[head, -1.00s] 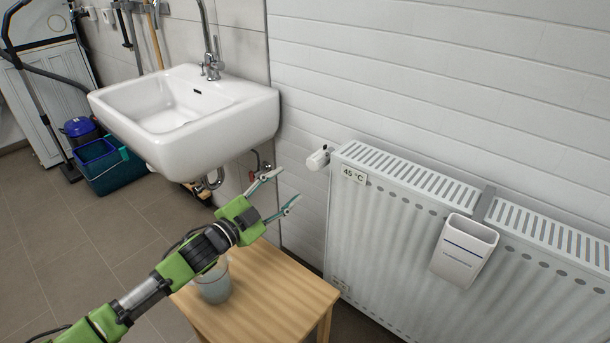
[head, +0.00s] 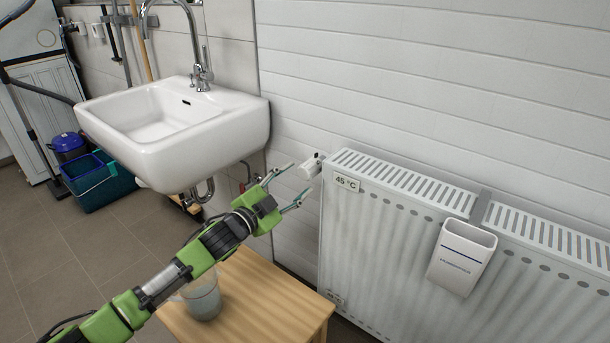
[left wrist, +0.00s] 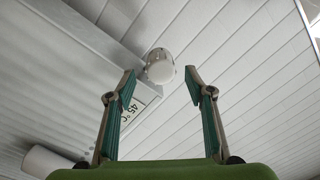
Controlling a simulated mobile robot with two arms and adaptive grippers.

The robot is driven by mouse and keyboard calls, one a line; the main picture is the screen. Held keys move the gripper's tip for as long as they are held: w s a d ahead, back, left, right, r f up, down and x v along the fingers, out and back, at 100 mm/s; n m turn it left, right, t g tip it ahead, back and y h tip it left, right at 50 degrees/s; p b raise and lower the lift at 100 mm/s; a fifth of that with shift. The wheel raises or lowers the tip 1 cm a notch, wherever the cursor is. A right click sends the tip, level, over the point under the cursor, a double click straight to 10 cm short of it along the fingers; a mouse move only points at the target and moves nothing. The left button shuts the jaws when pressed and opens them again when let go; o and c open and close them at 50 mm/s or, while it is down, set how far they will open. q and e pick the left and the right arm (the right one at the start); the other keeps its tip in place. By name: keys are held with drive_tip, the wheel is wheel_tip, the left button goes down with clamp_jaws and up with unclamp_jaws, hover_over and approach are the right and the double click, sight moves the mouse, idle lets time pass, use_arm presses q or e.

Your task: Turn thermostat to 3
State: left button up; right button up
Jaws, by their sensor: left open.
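The white thermostat knob (head: 310,167) sits at the upper left corner of the white radiator (head: 350,230). In the left wrist view the knob (left wrist: 159,68) shows end-on, beyond and roughly between the fingertips. The numbers on it are too small to read. My left gripper (head: 298,178) is open and empty, its fingers pointing at the knob from the left, a short gap away. In the left wrist view both fingers of the left gripper (left wrist: 160,82) are spread apart. My right gripper is not in view.
A "45 °C" label (head: 347,183) is on the radiator's front, and a white humidifier (head: 462,258) hangs there. A wooden table (head: 265,295) with a clear cup (head: 203,300) stands below my left arm. A white sink (head: 170,130) is on the wall at left.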

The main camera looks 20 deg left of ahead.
sight(303, 175)
use_arm(q)
drive_tip(key=shift+x, duration=2.5)
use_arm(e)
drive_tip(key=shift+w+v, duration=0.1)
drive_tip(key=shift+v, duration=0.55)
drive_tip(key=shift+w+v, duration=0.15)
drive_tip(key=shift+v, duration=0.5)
use_arm(q)
drive_tip(key=c, duration=1.1)
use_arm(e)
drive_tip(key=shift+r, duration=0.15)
